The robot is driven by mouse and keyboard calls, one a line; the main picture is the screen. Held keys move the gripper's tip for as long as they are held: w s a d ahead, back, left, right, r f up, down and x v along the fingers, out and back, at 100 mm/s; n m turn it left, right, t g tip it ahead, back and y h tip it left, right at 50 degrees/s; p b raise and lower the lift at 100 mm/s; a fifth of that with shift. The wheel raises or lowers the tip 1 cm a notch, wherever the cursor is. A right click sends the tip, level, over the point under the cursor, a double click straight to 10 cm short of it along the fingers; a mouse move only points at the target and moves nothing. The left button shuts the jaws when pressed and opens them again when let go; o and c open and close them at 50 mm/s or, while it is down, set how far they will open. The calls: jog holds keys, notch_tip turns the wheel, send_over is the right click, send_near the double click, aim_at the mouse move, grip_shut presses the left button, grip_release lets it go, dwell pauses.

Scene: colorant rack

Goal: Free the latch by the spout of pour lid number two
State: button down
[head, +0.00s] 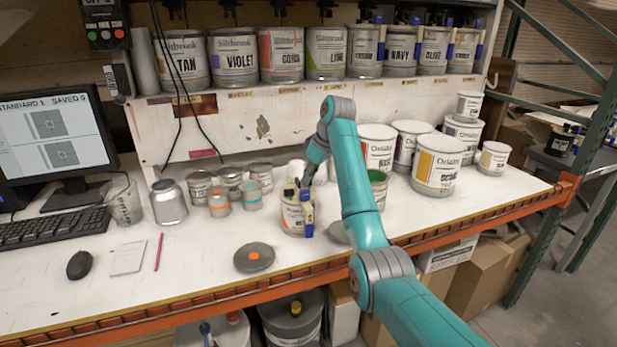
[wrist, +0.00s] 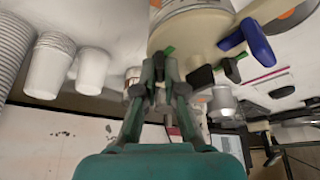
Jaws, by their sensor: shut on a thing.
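A paint can (head: 297,222) with a pour lid stands upright on the bench, and a blue lever (head: 308,212) hangs at its right side. In the wrist view the pale lid (wrist: 196,38) fills the top middle, with the blue lever (wrist: 257,40) at its right. A black and green latch (wrist: 232,69) sits at the lid's edge. My gripper (wrist: 159,72) is at the lid's rim, its fingers shut on a small latch with a green end (wrist: 168,51). In the head view my gripper (head: 303,184) reaches the can's top from behind. The spout and the lid's number are not clear.
A round grey lid with an orange spot (head: 254,257) lies in front. Small cans (head: 219,202) and a metal jar (head: 169,203) stand left. Larger cans (head: 437,165) stand right, with a green open can (head: 377,188) close by. Bench front is mostly clear.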

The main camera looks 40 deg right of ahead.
jog(key=n+g+y, duration=0.1)
jog(key=n, duration=0.3)
jog(key=shift+d+n, duration=0.15)
jog(key=shift+n, duration=0.15)
jog(key=shift+w+n+g+y, duration=0.15)
jog(key=shift+n+g+y, duration=0.45)
jog(key=shift+n, duration=1.3)
jog(key=c, duration=1.5)
grip_release()
jog(key=shift+c, duration=0.2)
jog(key=shift+r, duration=0.1)
jog(key=shift+d+r, duration=0.15)
jog(key=shift+r, duration=0.1)
jog(key=s+d, duration=0.5)
jog(key=d, duration=0.6)
jog(key=shift+r, duration=0.2)
